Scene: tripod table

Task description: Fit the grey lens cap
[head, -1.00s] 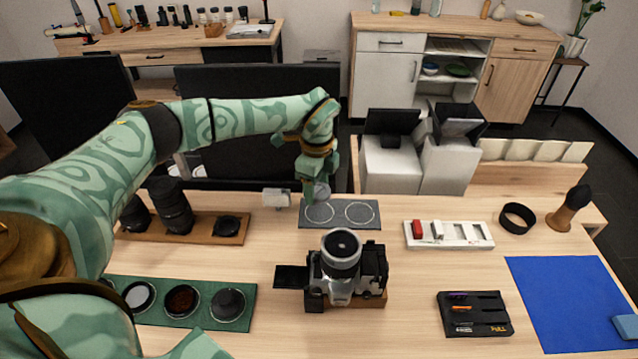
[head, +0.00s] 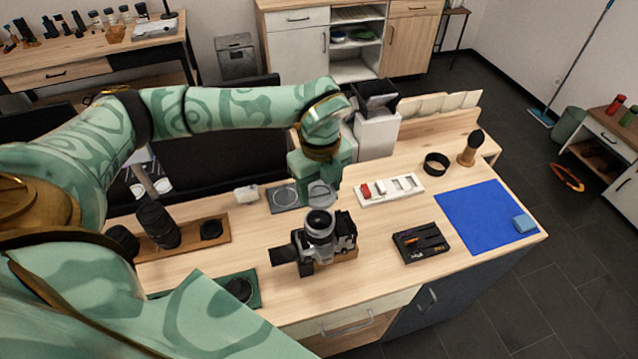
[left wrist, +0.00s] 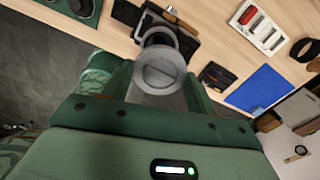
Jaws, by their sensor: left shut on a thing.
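My left gripper (head: 319,184) comes down from the left arm and is shut on the grey lens cap (head: 321,194), a pale round disc. In the left wrist view the cap (left wrist: 160,72) sits between the fingers (left wrist: 160,85), its face with a straight line across it towards the camera. The black and silver camera (head: 342,232) stands on a wooden block with its lens (head: 319,222) pointing up. The cap is apart from the lens, behind and above it in the head view. In the wrist view the lens ring (left wrist: 160,36) shows just beyond the cap. My right gripper is not in view.
A grey mat with ring marks (head: 283,197) lies behind the camera. A white slotted tray (head: 390,197), a black tool tray (head: 421,255) and a blue mat (head: 470,235) lie right. A wooden board with lenses (head: 185,241) is left, a green tray (head: 253,297) front left.

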